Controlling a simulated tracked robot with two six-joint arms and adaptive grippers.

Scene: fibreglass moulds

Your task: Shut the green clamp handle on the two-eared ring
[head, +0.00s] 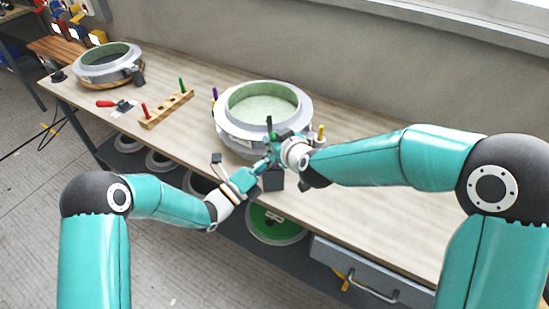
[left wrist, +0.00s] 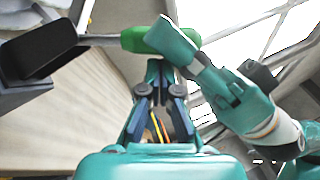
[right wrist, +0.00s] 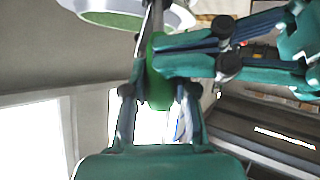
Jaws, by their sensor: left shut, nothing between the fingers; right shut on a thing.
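The pale grey two-eared ring (head: 224,128), with a light green inside, stands on the bench in the head view. The green clamp handle (left wrist: 143,38) lies across the top of the left wrist view, on a lever running left to a dark block (left wrist: 42,50). My right gripper (head: 270,150) is at the ring's near side, shut on the handle, which also shows between its fingers in the right wrist view (right wrist: 158,85). My left gripper (head: 260,166) is shut and empty, close beside the handle and the right gripper. The grippers hide much of the clamp in the head view.
A second ring (head: 108,72) stands at the bench's far left. A wooden rack (head: 167,108) with coloured pegs and a red-handled clamp (head: 106,103) lie between. Round moulds, one green (head: 275,222), sit below the bench. The bench's right part is clear.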

